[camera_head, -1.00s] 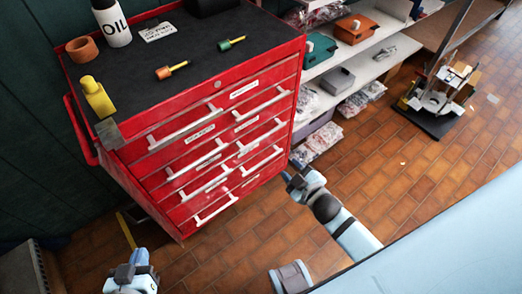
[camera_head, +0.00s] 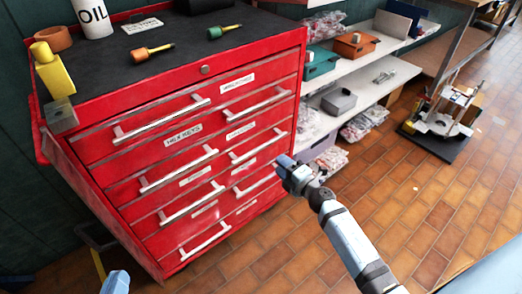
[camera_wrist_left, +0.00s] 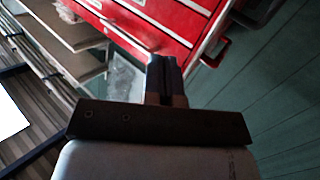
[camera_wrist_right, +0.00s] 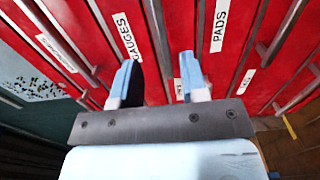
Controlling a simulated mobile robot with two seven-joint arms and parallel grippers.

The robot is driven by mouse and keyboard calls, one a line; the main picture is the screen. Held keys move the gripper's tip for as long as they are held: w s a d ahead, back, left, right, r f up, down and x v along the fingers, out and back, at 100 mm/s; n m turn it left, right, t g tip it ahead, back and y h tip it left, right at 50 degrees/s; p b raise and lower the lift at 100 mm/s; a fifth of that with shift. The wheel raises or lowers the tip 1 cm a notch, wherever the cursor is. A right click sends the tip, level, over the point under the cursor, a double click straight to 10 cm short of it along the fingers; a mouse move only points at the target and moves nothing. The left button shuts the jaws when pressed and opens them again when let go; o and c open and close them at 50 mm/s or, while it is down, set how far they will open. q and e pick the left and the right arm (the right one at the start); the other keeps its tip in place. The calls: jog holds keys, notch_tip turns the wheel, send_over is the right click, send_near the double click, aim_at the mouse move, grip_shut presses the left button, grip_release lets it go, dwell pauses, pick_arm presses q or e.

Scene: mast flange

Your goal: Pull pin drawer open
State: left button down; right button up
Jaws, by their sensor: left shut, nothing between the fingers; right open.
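The red tool cabinet (camera_head: 205,68) has two columns of drawers with pale bar handles and white labels. One label reads HEX KEYS; most others are too small to read, and I cannot tell which drawer is the pin drawer. All drawers look shut. My right gripper (camera_head: 287,168) is open at the cabinet's lower right side. In the right wrist view its fingers (camera_wrist_right: 159,82) are apart before drawer fronts labelled GAUGES (camera_wrist_right: 127,38) and PADS (camera_wrist_right: 220,25). My left gripper (camera_wrist_left: 165,78) is shut and empty, pointing toward the cabinet; in the head view only a blue part shows at the bottom left.
Shelves with boxes (camera_head: 355,44) stand behind to the right. The tiled floor (camera_head: 390,190) is clear at the right front.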

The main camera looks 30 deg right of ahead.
aim_at(262, 148)
jog(key=b+x, duration=0.1)
jog(key=x, duration=0.8)
jog(key=shift+w+a+b, duration=0.1)
jog(key=shift+w+b, duration=0.2)
jog(key=shift+w, duration=0.05)
pick_arm(q)
jog(key=shift+w+d+r+t+h, duration=0.1)
jog(key=shift+d+r+t+h, duration=0.15)
jog(key=shift+r, duration=0.35)
jog(key=shift+s+d+r+t+h, duration=0.1)
jog(key=shift+d+r+t+h, duration=0.15)
jog(key=shift+r, duration=0.3)
jog(key=shift+w+d+r+t+h, duration=0.1)
jog(key=shift+d+r+t+h, duration=0.15)
jog(key=shift+r, duration=0.35)
pick_arm(e)
jog(key=shift+w+a, duration=0.15)
jog(key=shift+w, duration=0.35)
pick_arm(q)
jog(key=shift+a, duration=0.1)
pick_arm(e)
grip_shut()
